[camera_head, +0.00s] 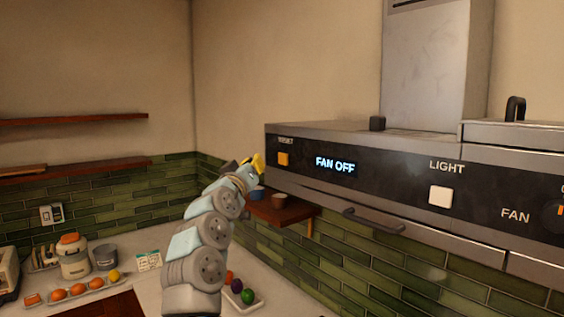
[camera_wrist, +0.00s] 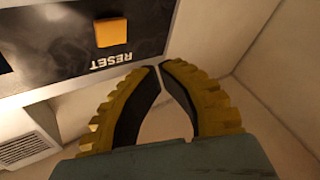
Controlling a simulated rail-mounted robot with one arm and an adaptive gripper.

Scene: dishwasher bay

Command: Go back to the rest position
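My gripper (camera_head: 257,163) is at the left end of the range hood's control panel (camera_head: 375,180), close to the orange RESET button (camera_head: 283,159). In the wrist view its yellow, black-lined fingers (camera_wrist: 159,68) come together at the tips and hold nothing. The orange button (camera_wrist: 111,32) lies just beyond the fingertips, upper left, with a gap between them in the picture. The hood display (camera_head: 335,165) reads FAN OFF. Part of my gripper is hidden behind its wrist in the head view.
A white LIGHT button (camera_head: 440,196) and a handle (camera_head: 373,221) are on the hood. A wooden shelf (camera_head: 280,211) with bowls is below its left end. The counter holds a tray (camera_head: 257,303) of small round items, a jar (camera_head: 74,262) and a metal cup (camera_head: 106,257).

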